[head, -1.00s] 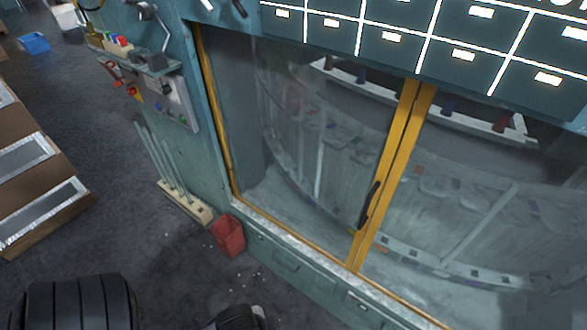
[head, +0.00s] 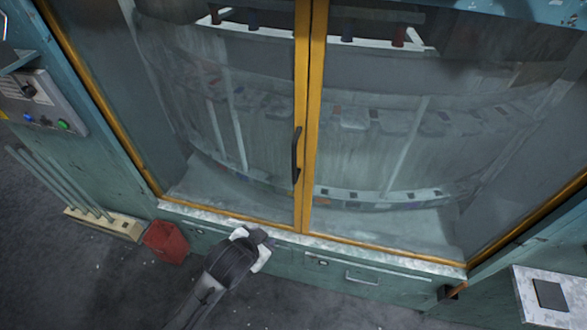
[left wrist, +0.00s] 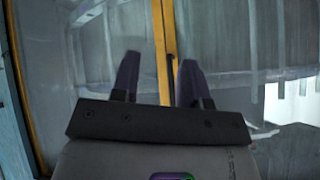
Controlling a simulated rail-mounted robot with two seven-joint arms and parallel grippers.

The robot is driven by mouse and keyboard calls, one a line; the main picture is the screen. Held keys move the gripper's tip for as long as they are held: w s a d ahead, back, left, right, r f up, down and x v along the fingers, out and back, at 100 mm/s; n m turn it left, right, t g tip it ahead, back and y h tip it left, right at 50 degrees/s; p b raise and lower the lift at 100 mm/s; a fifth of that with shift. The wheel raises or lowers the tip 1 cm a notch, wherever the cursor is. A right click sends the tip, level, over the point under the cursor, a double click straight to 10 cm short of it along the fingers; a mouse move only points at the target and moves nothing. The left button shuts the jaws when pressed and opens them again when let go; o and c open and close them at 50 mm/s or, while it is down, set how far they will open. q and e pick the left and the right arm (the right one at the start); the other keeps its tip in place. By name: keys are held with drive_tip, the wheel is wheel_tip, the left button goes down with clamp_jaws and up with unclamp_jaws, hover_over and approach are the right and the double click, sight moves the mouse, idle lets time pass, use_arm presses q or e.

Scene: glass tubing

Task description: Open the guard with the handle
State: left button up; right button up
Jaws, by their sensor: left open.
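The guard (head: 310,120) is a pair of glass panels in yellow frames, and it is closed, with the two middle frame bars side by side. Its black upright handle (head: 296,155) sits on the left panel's bar. My left gripper (head: 256,240) is below and left of the handle, in front of the cabinet's lower ledge, apart from the handle. In the left wrist view its two dark fingers (left wrist: 160,68) are spread and empty, with the yellow bars (left wrist: 164,45) showing between them. A dark sliver beside the bars may be the handle. My right gripper is out of view.
Behind the glass is a curved rack with pale rods. A red bin (head: 166,242) and a wooden stand of rods (head: 103,222) are on the floor at left. A control box (head: 42,102) is on the left wall; a pale box (head: 550,295) is at lower right.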

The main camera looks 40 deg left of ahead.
use_arm(q)
drive_tip(key=w+a+r+n+t+y, duration=0.2)
drive_tip(key=w+a+t, duration=0.25)
drive_tip(key=w, duration=0.25)
drive_tip(key=n+t, duration=0.1)
drive_tip(key=t, duration=0.4)
approach(293, 159)
drive_tip(key=shift+h, duration=0.4)
drive_tip(key=w, duration=0.3)
drive_tip(key=w+a+p, duration=0.1)
drive_tip(key=w, duration=0.1)
drive_tip(key=w+a+p, duration=0.1)
drive_tip(key=w, duration=0.2)
drive_tip(key=shift+w+r, duration=0.25)
drive_tip(key=shift+w, duration=0.15)
drive_tip(key=shift+w+a, duration=0.15)
drive_tip(key=shift+w, duration=0.75)
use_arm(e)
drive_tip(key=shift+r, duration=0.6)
use_arm(q)
clamp_jaws()
